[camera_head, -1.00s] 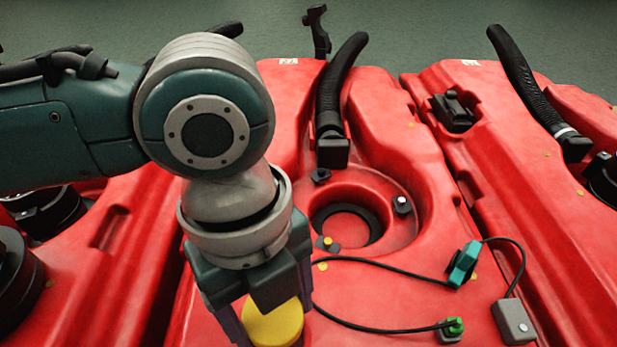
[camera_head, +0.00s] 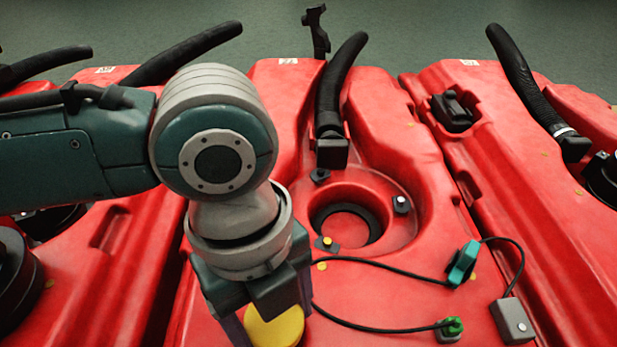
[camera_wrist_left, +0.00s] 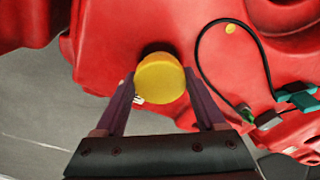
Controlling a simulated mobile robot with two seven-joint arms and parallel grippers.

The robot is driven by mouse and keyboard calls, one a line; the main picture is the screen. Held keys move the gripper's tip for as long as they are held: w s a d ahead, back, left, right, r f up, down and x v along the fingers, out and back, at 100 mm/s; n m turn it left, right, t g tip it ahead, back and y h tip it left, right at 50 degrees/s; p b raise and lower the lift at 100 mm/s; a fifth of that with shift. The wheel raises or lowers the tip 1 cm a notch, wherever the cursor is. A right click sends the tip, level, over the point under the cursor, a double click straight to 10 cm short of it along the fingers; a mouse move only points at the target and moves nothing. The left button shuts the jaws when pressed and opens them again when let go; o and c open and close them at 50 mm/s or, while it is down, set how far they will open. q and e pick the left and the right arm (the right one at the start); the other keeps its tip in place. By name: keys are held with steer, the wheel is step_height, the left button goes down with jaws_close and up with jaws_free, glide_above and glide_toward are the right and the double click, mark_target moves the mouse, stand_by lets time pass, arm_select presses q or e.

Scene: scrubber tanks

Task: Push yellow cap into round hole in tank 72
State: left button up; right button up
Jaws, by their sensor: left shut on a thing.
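The yellow cap (camera_head: 274,328) is between the fingers of my left gripper (camera_wrist_left: 160,78), low in the head view. In the wrist view the round yellow cap (camera_wrist_left: 161,84) sits between both fingertips, and the gripper is shut on it. A dark patch (camera_wrist_left: 156,48) on the red surface shows just beyond the cap; it may be a hole, mostly hidden by the cap. I cannot tell whether the cap touches the tank. The middle red tank (camera_head: 400,150) has a small white label (camera_head: 288,61), hard to read. My right gripper is not in view.
A wide round opening with a black ring (camera_head: 375,226) lies right of my left arm. Black hoses (camera_head: 330,95) rise behind it. Thin cables run to a teal plug (camera_head: 462,264), a green connector (camera_head: 453,327) and a grey box (camera_head: 512,321). Other red tanks flank the middle one.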

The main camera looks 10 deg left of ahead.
arm_select(q)
steer(key=shift+f, duration=0.15)
steer(key=shift+f, duration=0.35)
steer(key=shift+f, duration=0.4)
stand_by(0.6)
steer(key=shift+a+f, duration=0.1)
steer(key=shift+f, duration=0.25)
stand_by(0.9)
steer(key=o, duration=1)
steer(key=shift+o, duration=1.4)
steer(key=shift+w, duration=0.2)
steer(key=shift+s+f, duration=0.1)
steer(key=shift+c, duration=0.3)
